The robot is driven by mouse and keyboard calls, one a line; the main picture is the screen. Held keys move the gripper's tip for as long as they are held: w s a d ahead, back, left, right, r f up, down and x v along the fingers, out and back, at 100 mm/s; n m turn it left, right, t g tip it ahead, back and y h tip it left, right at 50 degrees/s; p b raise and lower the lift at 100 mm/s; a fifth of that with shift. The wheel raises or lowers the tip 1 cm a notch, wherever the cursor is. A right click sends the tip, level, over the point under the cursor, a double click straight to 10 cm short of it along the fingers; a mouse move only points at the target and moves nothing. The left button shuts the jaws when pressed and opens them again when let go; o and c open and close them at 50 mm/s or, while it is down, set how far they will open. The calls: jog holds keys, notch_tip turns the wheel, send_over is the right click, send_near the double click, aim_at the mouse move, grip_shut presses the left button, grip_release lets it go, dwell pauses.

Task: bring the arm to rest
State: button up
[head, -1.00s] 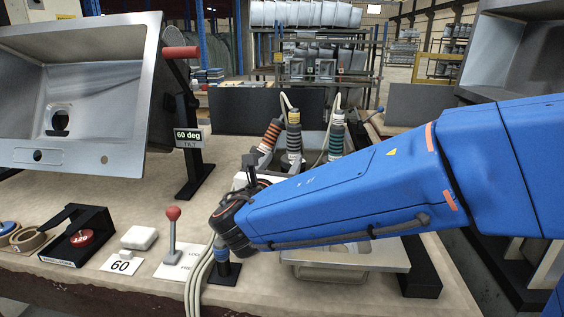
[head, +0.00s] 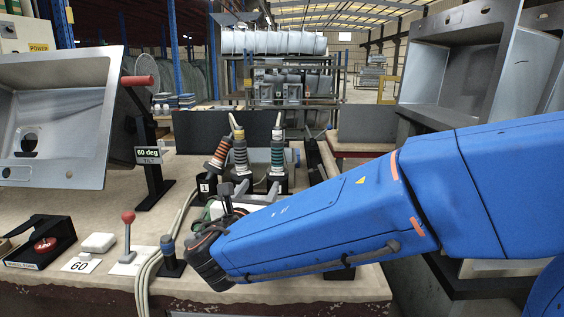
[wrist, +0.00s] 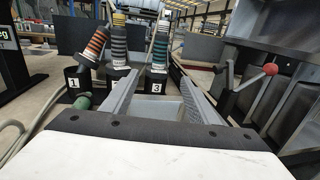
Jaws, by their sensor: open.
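My blue arm reaches in from the right in the head view, above the bench front, with its dark wrist end low and left. My gripper is largely hidden behind the arm there. In the wrist view my gripper (wrist: 160,88) is open, with its two grey fingers spread apart and nothing visible between them. Beyond the fingers stand tools with ringed handles, orange (wrist: 95,45), yellow-topped (wrist: 118,42) and teal (wrist: 159,47), in black numbered holders. The fingers appear apart from them.
A tilted steel sink (head: 60,110) stands left beside a "60 deg" sign (head: 148,154). A red-knobbed lever (head: 128,235), a white block (head: 98,242) and a black box (head: 42,242) line the bench front. More sinks (head: 455,70) stand right. Cables run beside the wrist.

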jog(key=s+d+f+m+g+h, duration=0.1)
jog(key=s+d+f+m+g, duration=0.1)
jog(key=d, duration=0.8)
jog(key=s+d+f+m+g+h, duration=0.1)
jog(key=s+d+f+m+g, duration=0.1)
jog(key=d+m, duration=0.5)
jog(key=s+d+f+m+g+h, duration=0.2)
jog(key=d+m+g, duration=0.3)
jog(key=d, duration=0.7)
jog(key=shift+s+d+f, duration=0.1)
jog(key=shift+d+f, duration=0.1)
jog(key=shift+f, duration=0.25)
jog(key=shift+s+d+f, duration=0.1)
jog(key=shift+d+f, duration=0.05)
jog(key=shift+f, duration=0.25)
jog(key=s+d+f+m+g+y, duration=0.2)
jog(key=s+d+f+m+g, duration=0.25)
jog(key=s+d+m, duration=0.35)
jog(key=s+a+f+m+y, duration=0.1)
jog(key=s+f+m+y, duration=0.1)
jog(key=s+m, duration=0.4)
jog(key=s+a+f+m+y, duration=0.2)
jog(key=s+m+y, duration=0.1)
jog(key=s+m, duration=0.2)
jog(key=shift+s+f+m+t, duration=0.15)
jog(key=shift+s+m+t, duration=0.25)
jog(key=shift+s, duration=0.15)
jog(key=shift+c, duration=0.6)
